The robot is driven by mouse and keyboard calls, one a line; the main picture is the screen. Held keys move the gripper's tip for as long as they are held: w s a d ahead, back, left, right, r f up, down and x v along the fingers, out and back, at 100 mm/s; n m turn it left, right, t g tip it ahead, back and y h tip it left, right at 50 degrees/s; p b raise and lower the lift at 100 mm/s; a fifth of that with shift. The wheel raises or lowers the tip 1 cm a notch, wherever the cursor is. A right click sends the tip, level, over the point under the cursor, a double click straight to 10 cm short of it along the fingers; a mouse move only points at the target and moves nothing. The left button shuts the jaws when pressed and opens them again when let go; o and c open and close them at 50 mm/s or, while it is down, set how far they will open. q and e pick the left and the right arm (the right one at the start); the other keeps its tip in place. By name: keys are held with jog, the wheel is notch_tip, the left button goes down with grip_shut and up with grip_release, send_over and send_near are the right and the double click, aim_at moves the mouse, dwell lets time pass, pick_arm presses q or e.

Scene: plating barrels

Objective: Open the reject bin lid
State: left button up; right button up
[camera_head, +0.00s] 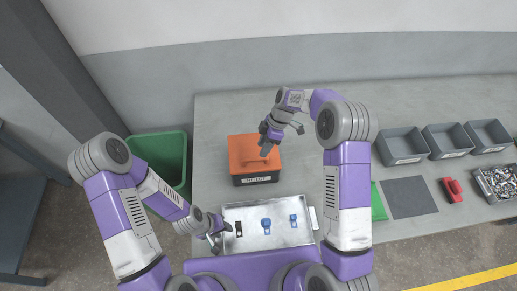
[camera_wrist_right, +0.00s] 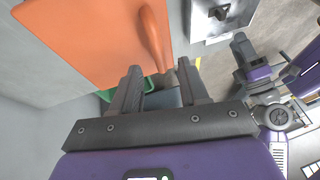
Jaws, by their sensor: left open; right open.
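The reject bin (camera_head: 256,180) is a dark box with a "REJECT" label on its front, standing on the grey bench. Its orange lid (camera_head: 243,150) lies flat and closed on top. In the right wrist view the lid (camera_wrist_right: 85,40) fills the upper left, with its raised orange handle (camera_wrist_right: 152,38) just beyond my fingertips. My right gripper (camera_head: 280,137) is open and empty at the lid's back right; its fingers (camera_wrist_right: 157,72) are apart from the handle. My left gripper (camera_head: 221,236) is open at the left end of the metal tray, away from the bin.
The metal tray (camera_head: 280,212) in front of the bin holds a black part and two blue parts. A green bin (camera_head: 160,150) stands left of the bench. Grey trays (camera_head: 403,146), a dark mat (camera_head: 408,197) and a red object (camera_head: 452,190) are to the right. The bench behind the bin is clear.

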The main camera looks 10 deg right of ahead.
jog(key=shift+p+x, duration=0.3)
jog(key=shift+x, duration=2.3)
jog(key=shift+w, duration=0.2)
grip_shut()
